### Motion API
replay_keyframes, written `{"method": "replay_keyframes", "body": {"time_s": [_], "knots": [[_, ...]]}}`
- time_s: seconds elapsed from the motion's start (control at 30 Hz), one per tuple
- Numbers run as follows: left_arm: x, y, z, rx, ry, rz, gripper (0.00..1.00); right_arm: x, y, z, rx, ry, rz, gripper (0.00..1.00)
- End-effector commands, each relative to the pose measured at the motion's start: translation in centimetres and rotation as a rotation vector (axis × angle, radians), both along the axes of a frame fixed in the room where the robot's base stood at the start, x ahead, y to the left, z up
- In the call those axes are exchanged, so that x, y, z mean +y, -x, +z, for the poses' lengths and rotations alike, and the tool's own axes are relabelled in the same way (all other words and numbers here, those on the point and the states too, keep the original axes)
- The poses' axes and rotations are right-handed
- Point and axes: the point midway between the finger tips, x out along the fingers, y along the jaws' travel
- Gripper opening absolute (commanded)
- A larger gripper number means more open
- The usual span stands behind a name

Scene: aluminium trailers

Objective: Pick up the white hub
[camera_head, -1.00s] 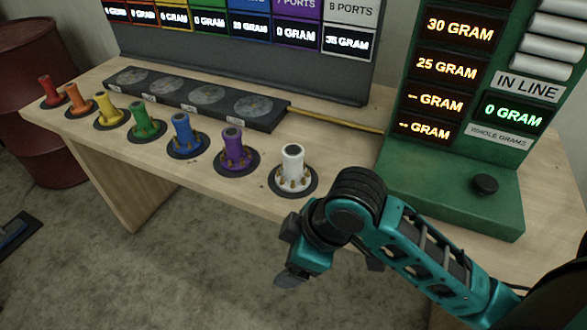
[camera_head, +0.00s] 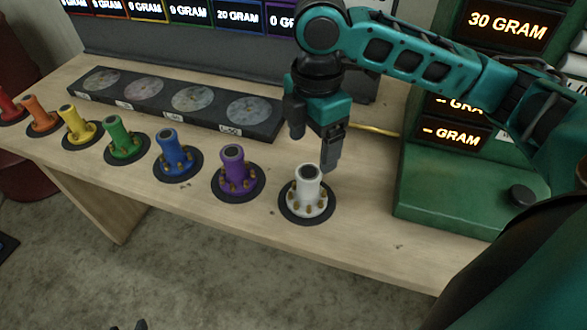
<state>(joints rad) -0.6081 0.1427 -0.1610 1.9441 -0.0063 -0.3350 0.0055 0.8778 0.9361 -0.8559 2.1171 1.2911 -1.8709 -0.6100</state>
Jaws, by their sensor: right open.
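The white hub (camera_head: 309,196) stands upright on a round black base at the right end of a row of coloured hubs on the wooden table. My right gripper (camera_head: 314,152) points down just above and behind the white hub. Its two fingers are apart and nothing is between them. One finger's tip is close to the hub's top edge; I cannot tell if it touches. A dark tip at the bottom edge of the picture may be part of my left gripper (camera_head: 140,325), but too little of it shows to tell its state.
The purple hub (camera_head: 235,172) stands left of the white one, then the blue hub (camera_head: 173,155) and several more. A black tray with round discs (camera_head: 178,104) lies behind them. The green display stand (camera_head: 450,200) is to the right. The table front is clear.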

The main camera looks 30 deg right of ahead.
Motion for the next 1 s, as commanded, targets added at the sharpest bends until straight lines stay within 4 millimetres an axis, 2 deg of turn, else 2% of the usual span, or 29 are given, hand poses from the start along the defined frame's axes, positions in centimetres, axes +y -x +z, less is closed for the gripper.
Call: {"method": "replay_keyframes", "body": {"time_s": [0.4, 0.67, 0.87, 1.0], "knots": [[0.0, 1.3, -2.7, 0.033, -0.001, -0.001, 0.43, 0.0, 0.0, -6.7, 0.003, 0.001, -0.001, 0.82], [-0.2, 1.3, -2.9, 0.036, 0.002, -0.004, 0.43, 0.1, 0.0, -8.3, 0.002, 0.0, 0.0, 0.82], [-0.6, 0.9, -3.4, 0.029, 0.009, -0.009, 0.43, 0.3, -0.3, -11.2, 0.003, -0.001, 0.001, 0.82], [-0.9, 0.3, -3.0, 0.016, 0.014, -0.013, 0.43, 0.3, -0.3, -12.8, 0.001, 0.0, 0.001, 0.82]]}}
